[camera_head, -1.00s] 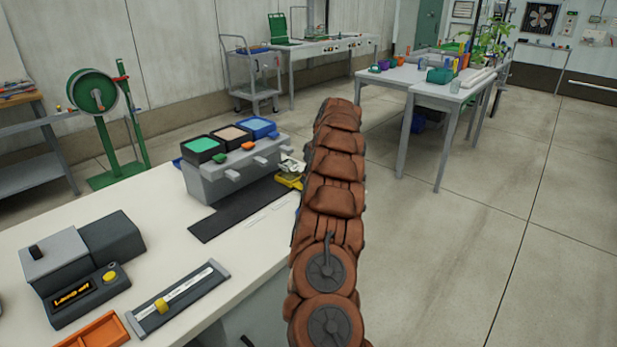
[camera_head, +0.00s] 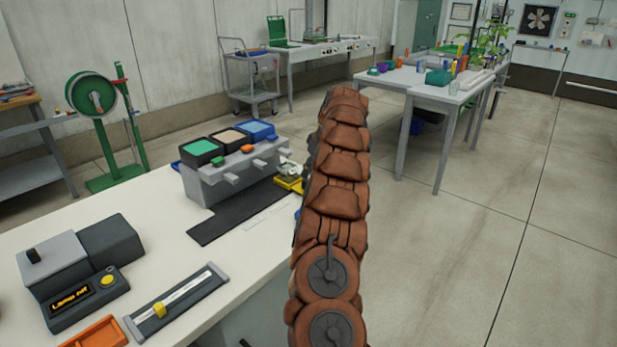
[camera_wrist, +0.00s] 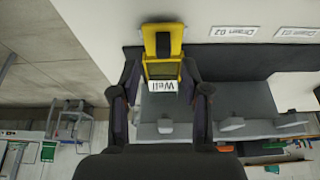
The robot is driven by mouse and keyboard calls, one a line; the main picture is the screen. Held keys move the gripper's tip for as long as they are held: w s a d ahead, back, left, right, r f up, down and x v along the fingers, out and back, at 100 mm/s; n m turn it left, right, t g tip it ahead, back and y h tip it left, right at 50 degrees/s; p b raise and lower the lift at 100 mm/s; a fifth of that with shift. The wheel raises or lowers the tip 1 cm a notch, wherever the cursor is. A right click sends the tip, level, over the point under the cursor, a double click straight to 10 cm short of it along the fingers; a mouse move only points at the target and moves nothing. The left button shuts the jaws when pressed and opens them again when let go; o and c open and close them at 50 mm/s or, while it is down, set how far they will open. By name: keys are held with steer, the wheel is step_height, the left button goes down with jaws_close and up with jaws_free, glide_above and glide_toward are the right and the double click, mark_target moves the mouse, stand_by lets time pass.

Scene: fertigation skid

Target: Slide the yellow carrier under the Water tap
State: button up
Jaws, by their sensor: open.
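The yellow carrier (camera_wrist: 163,68) is at the upper middle of the wrist view, with a white "Well" label (camera_wrist: 171,86) at its near end. In the head view the carrier (camera_head: 289,184) shows at the right end of the dark strip, partly behind my arm. My gripper (camera_wrist: 160,78) is open, with one finger on each side of the carrier; contact is not clear. The grey dosing unit (camera_head: 220,182) has several taps (camera_wrist: 232,124) along its front. I cannot read which tap is Water. My gripper is hidden in the head view.
The dark strip (camera_head: 225,226) runs along the unit's front, with "Drain" labels (camera_wrist: 233,31) beside it. A grey device with a lamp display (camera_head: 75,297), a slider gauge (camera_head: 175,302) and an orange tray (camera_head: 97,332) occupy the near bench. Open bench lies between.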

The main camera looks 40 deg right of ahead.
steer(key=v, duration=0.7)
steer(key=shift+r, duration=0.15)
stand_by(0.5)
